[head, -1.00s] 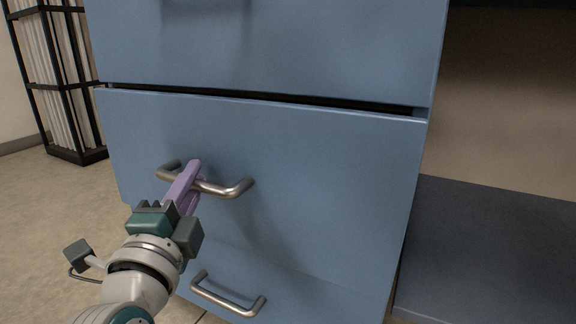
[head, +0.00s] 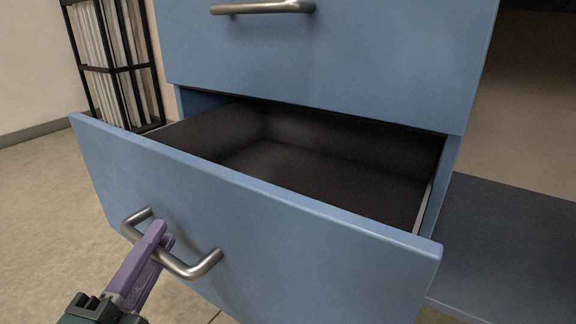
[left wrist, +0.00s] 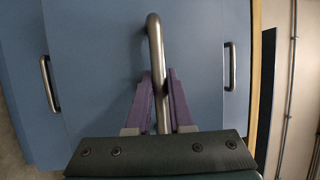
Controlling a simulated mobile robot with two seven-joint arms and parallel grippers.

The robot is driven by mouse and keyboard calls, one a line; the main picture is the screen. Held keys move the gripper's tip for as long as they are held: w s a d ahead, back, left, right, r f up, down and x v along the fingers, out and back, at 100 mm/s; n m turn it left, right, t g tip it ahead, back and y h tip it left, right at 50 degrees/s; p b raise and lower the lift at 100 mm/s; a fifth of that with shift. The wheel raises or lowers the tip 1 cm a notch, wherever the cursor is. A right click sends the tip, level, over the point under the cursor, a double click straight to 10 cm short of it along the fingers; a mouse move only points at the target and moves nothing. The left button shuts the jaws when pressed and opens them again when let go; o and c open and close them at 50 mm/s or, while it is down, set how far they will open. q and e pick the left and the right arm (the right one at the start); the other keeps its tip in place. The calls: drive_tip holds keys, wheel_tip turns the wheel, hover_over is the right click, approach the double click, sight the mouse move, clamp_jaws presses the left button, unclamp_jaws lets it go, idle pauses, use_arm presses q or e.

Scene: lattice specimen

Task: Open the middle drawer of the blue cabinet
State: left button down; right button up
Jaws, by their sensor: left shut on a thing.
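The blue cabinet's middle drawer (head: 250,215) stands well pulled out in the head view, and its dark inside looks empty. Its metal bar handle (head: 190,268) is on the drawer front. My left gripper (head: 160,240) is shut on this handle with its purple fingers. In the left wrist view, the gripper (left wrist: 161,90) has one finger on each side of the handle (left wrist: 156,50). My right gripper is not in view.
The closed upper drawer (head: 330,50) with its own handle (head: 262,7) is above. A black rack with white folders (head: 115,60) stands at the back left. A dark low surface (head: 510,240) lies to the right. Floor is clear at the left.

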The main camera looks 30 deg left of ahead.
use_arm(q)
drive_tip(key=s+a+p, duration=0.1)
drive_tip(key=s, duration=1.1)
drive_tip(key=c, duration=0.8)
unclamp_jaws()
drive_tip(key=v, duration=1)
